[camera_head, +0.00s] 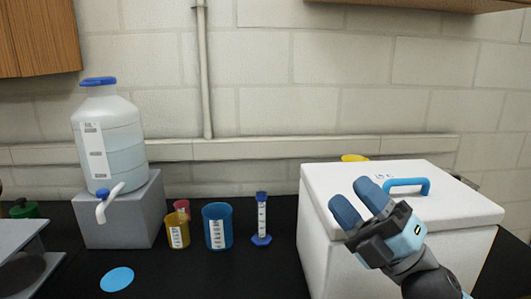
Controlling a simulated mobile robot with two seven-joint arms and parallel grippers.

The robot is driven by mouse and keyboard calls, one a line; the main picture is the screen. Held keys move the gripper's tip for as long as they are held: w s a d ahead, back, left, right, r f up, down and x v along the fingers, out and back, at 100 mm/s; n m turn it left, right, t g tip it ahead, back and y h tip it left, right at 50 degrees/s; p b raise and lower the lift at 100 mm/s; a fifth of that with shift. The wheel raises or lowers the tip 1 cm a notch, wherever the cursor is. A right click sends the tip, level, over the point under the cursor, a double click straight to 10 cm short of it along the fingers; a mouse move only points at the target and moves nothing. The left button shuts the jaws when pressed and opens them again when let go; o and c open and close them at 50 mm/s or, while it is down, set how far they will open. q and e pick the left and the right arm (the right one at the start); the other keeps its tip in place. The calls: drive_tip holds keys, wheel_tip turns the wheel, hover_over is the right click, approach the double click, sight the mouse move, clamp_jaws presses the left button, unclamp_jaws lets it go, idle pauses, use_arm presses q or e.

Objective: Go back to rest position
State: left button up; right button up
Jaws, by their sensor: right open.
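My right gripper (357,202) is in front of the white box (330,265) on the right. Its two blue fingers are a little apart, with nothing seen between them. The fingers point up and to the left, overlapping the box's front top edge in the picture. I cannot tell whether they touch it. The box's lid has a blue handle (408,183) beyond the gripper. My left gripper is not in view.
A large bottle with a tap (122,148) stands on a grey block (135,222). A yellow beaker (176,231), a red beaker (184,206), a blue beaker (217,242) and a blue-footed cylinder (262,218) stand on the black bench (210,280). A blue disc (117,279) lies in front.

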drive_tip(key=d+f+m+t+h, duration=0.1)
drive_tip(key=d+f+m+h, duration=0.4)
drive_tip(key=f+m+h, duration=0.55)
drive_tip(key=d+f+m+h, duration=0.5)
drive_tip(key=f+m+h, duration=0.4)
drive_tip(key=f+m, duration=0.2)
drive_tip(key=s+d+f+m+g, duration=0.3)
drive_tip(key=s+f+m+g, duration=0.3)
drive_tip(key=s+f+g, duration=1.1)
drive_tip(key=w+a+f+t+y+p, duration=0.1)
drive_tip(key=a+f+t+y+p, duration=0.1)
drive_tip(key=a+f+t+p, duration=0.4)
drive_tip(key=f+t+p, duration=0.1)
drive_tip(key=t+p, duration=0.2)
drive_tip(key=t, duration=0.2)
drive_tip(key=shift+w+n, duration=0.25)
drive_tip(key=shift+n, duration=0.1)
